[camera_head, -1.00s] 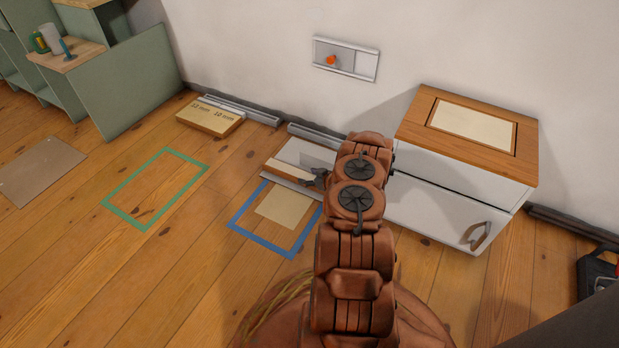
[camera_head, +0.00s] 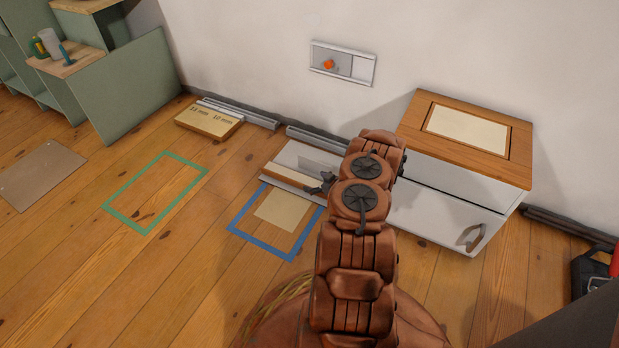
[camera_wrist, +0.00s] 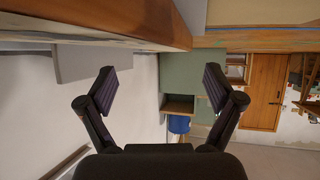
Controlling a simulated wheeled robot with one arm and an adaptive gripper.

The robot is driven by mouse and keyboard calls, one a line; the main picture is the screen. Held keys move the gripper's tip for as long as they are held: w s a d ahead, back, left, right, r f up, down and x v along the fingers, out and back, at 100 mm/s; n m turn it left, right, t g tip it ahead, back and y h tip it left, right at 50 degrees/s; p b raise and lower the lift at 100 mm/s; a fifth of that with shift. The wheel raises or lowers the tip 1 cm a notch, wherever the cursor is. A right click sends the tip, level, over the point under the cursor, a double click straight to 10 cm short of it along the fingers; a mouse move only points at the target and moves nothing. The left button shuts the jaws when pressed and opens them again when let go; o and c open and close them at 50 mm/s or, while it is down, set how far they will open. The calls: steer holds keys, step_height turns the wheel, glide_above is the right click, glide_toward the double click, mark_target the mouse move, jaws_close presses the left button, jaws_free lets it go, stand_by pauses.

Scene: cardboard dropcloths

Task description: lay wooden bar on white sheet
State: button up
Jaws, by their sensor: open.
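My gripper (camera_head: 324,184) is at the bar's right end, partly hidden by my arm. In the wrist view my gripper (camera_wrist: 160,90) is open, with nothing between its fingers. That view looks upside down; a brown wooden length (camera_wrist: 110,22), likely the bar, crosses the top, apart from the fingertips.
A blue taped outline (camera_head: 262,246) holds a cream sheet (camera_head: 282,211). A white cabinet (camera_head: 440,215) stands right. The green taped outline (camera_head: 125,224) is empty.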

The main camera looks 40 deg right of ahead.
steer(key=p+v, duration=0.2)
steer(key=v, duration=0.5)
step_height(320, 180, up, 14)
steer(key=g+h, duration=0.2)
steer(key=g, duration=0.2)
glide_above(304, 184)
steer(key=s+a+r+g, duration=0.2)
steer(key=a+r+g, duration=0.1)
steer(key=a+r, duration=0.95)
steer(key=s+a+r+g, duration=0.4)
steer(key=s+a+r, duration=0.6)
steer(key=s+a, duration=0.4)
steer(key=s+a+r+g+y, duration=0.1)
steer(key=s+a+r+g, duration=0.1)
steer(key=s+a, duration=0.5)
steer(key=s+a+r+g, duration=0.2)
steer(key=s+a+r, duration=0.2)
steer(key=s+a, duration=0.4)
steer(key=s, duration=0.6)
steer(key=shift+s+a+r+y, duration=0.15)
steer(key=shift+a+r+y, duration=0.05)
steer(key=shift+y, duration=0.2)
steer(key=shift+r, duration=0.1)
